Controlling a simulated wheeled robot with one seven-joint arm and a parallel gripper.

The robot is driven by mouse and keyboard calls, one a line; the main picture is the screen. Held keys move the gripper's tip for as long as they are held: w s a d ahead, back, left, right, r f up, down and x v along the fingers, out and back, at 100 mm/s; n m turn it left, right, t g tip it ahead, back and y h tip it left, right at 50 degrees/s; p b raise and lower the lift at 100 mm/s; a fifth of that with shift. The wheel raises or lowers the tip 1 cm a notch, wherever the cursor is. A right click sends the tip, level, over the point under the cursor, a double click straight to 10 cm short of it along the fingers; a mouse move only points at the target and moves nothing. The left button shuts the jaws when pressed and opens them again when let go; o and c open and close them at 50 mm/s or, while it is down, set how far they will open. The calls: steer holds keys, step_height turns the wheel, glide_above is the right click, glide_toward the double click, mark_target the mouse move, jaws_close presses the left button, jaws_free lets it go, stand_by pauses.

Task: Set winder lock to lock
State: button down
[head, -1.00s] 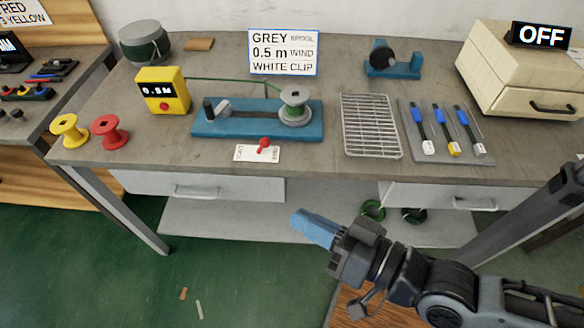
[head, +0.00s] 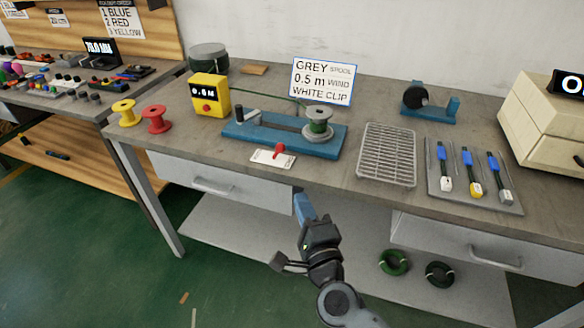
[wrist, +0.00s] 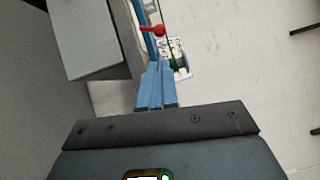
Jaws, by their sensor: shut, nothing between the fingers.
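The winder (head: 240,132) is a blue base with a grey spool (head: 318,120) carrying dark green wire. The winder lock is a red-knobbed lever (head: 279,149) on a small white label plate (head: 264,157) at the bench's front edge. I cannot read which mark the lever points at. My gripper (head: 304,204), with blue fingers, is shut and empty, in front of the bench and below the lever in the picture. In the wrist view the fingertips (wrist: 156,68) point toward the red lever (wrist: 152,29) and its plate (wrist: 178,47), apart from them.
A wire rack (head: 387,153) and a tray (head: 435,190) of cables lie right. The bench front edge and drawer (head: 225,183) are close to my gripper.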

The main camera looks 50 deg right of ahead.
mark_target(282, 152)
stand_by(0.3)
steer(key=p+x, duration=0.1)
steer(key=x, duration=1.3)
steer(key=shift+p, duration=0.4)
